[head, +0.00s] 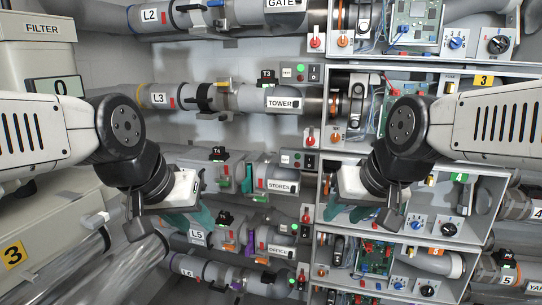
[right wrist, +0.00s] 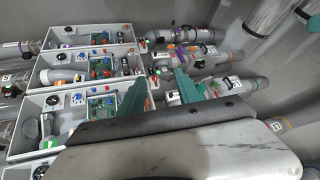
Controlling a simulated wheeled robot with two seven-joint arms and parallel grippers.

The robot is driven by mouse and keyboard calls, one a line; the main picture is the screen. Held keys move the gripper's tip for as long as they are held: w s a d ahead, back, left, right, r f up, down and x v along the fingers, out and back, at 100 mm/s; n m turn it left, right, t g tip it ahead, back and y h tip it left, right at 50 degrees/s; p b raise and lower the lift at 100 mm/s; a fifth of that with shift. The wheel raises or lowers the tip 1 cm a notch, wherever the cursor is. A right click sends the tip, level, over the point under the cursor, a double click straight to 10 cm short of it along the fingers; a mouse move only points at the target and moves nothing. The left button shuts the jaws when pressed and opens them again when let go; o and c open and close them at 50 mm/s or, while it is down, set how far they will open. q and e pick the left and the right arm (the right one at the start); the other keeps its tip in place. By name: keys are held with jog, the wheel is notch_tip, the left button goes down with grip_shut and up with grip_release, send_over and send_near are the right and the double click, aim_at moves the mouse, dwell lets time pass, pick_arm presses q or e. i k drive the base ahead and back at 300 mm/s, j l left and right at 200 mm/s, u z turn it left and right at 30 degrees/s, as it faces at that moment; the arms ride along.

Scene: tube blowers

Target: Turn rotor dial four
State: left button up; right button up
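Box four, with a green 4 label (head: 459,177), is an open grey case at the right of the head view. Its lower panel carries a blue dial (head: 417,222) and a larger black dial (head: 449,229), both on white plates. No writing on them is readable, and their exact setting is too small to tell. My right gripper (head: 347,214) hangs left of these dials, its teal fingers apart and empty; the fingers also show spread in the right wrist view (right wrist: 163,90). My left gripper (head: 190,218) is in front of the left pipes, teal fingers apart and empty.
Similar boxes stand above and below, including one with an orange 5 label (head: 435,250). Grey pipes and a STORES blower (head: 281,186) lie between my grippers. My right forearm covers part of the box above. A FILTER cabinet (head: 38,27) stands at far left.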

aim_at(449, 229)
jog(key=z, duration=1.5)
